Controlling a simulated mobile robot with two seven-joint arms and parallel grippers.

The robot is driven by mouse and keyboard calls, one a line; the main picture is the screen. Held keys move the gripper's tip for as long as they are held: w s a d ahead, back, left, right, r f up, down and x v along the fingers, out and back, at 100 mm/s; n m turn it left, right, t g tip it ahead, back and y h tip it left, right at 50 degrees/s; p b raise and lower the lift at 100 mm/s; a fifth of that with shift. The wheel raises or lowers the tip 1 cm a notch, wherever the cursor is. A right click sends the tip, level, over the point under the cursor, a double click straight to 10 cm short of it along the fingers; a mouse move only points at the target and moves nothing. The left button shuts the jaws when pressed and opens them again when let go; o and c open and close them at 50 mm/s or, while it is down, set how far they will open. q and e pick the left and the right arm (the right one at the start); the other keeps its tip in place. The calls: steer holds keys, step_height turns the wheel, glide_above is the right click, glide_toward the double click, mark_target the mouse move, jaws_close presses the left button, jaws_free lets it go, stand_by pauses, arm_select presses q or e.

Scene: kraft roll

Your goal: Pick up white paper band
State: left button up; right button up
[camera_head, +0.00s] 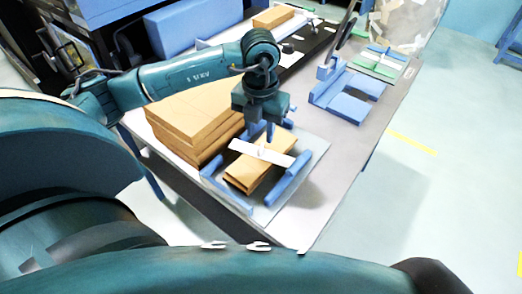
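The white paper band (279,158) is a narrow strip lying across the brown kraft stack (248,176) in the camera_head view. The stack sits between blue side guides on a pale board (308,150). My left gripper (260,136) points down just above the band's middle. Its fingers look apart, with nothing clearly held between them. Whether the fingertips touch the band is too small to tell. My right gripper is not in view.
A taller pile of brown kraft sheets (182,142) stands left of the board, close under my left arm. Blue guides (290,178) flank the small stack. A blue fixture (345,103) stands farther back on the grey table (345,140). The table's right side is mostly clear.

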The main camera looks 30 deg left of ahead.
mark_target(261, 146)
arm_select(q)
steer(key=shift+w+f+p, duration=0.2)
steer(key=shift+f+p, duration=0.15)
steer(key=shift+f, duration=2.35)
steer(key=shift+c, duration=0.5)
jaws_close()
